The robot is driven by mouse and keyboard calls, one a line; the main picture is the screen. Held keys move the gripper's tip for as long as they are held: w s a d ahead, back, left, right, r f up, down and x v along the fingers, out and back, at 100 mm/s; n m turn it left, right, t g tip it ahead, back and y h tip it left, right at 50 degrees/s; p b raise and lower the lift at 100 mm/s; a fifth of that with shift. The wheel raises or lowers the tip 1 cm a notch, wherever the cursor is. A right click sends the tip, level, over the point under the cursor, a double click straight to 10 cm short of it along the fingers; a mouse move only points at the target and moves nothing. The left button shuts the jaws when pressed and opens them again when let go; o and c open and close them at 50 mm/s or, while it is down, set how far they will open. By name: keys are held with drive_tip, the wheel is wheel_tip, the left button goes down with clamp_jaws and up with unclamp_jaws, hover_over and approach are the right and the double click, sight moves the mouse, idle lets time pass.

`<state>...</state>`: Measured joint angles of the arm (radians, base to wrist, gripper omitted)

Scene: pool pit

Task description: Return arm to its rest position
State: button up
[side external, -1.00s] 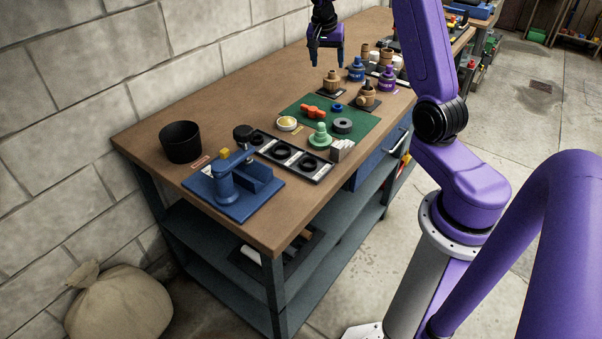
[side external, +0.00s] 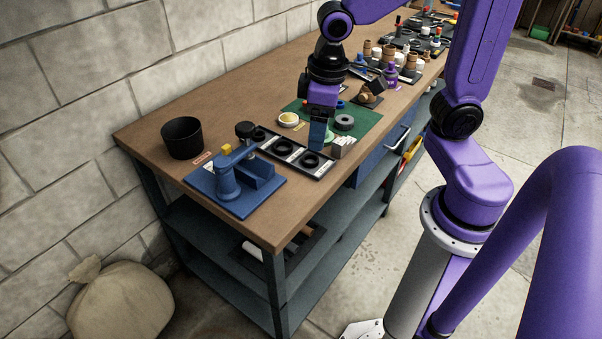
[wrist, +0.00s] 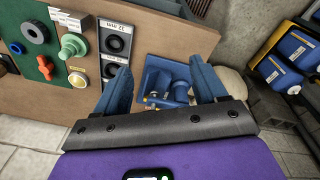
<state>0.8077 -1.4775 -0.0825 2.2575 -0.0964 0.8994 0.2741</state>
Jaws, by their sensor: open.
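My gripper (side external: 318,135) is purple with blue fingers and hangs over the front part of the green mat (side external: 366,124) in the side view. In the wrist view my gripper (wrist: 163,92) has its two blue fingers spread wide apart with nothing held between them. The blue press-like fixture (wrist: 172,82) shows between and beyond the fingers, apart from them. The fingers hide part of the mat and a pale green piece in the side view.
The bench (side external: 160,137) carries a black bin (side external: 182,138), a blue fixture (side external: 232,185), a black tray with rings (side external: 290,152) and a grey ring (side external: 344,122). Several fittings (side external: 390,55) stand at the back. A sack (side external: 118,300) lies on the floor.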

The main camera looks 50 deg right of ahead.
drive_tip(key=s+f+n+g, duration=0.1)
drive_tip(key=s+n, duration=0.6)
drive_tip(key=s, duration=0.6)
drive_tip(key=shift+s+a+f+y, duration=0.2)
drive_tip(key=shift+s+a+y, duration=0.05)
drive_tip(key=shift+s+y, duration=0.1)
